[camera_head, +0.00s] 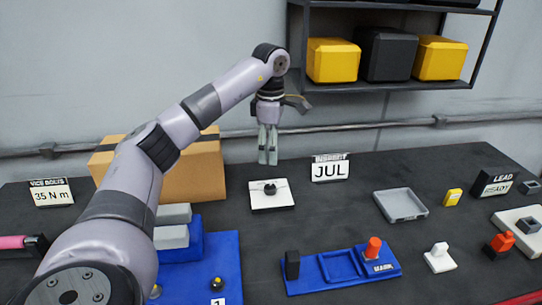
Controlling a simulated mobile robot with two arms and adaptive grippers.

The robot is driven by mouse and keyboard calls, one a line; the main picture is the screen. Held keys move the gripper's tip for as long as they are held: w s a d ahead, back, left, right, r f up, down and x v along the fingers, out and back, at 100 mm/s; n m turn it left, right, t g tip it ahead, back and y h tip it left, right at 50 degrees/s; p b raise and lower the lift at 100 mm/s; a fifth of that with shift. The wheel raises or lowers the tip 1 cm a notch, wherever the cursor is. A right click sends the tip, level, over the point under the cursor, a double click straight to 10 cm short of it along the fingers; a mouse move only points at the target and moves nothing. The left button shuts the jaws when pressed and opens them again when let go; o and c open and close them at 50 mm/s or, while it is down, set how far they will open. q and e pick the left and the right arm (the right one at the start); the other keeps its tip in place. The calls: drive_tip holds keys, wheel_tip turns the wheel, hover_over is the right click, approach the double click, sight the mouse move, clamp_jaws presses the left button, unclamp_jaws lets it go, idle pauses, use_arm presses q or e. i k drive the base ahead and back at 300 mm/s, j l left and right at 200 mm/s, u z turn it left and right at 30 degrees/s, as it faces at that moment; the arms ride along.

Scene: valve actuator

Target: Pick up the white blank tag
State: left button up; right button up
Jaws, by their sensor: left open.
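A small white piece with an upright white grip (440,257) stands on the dark table at the right front; it looks like the white blank tag, and I see no writing on it. My left gripper (268,160) is open and empty. It points down, well to the left of and behind that white piece, above and behind a white plate with a black knob (270,194). My right gripper is not in view.
A blue tray (340,280) holds a black block and an orange-red peg. A grey open tray (401,205), a yellow piece (453,197) and a red-topped piece (499,244) lie nearby. A cardboard box (206,170) stands behind my left arm. A shelf (390,87) overhangs the back.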

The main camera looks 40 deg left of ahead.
sight(439, 260)
drive_tip(key=k+l, duration=0.55)
drive_tip(key=l, duration=0.15)
drive_tip(key=k+l, duration=0.6)
drive_tip(key=l, duration=0.15)
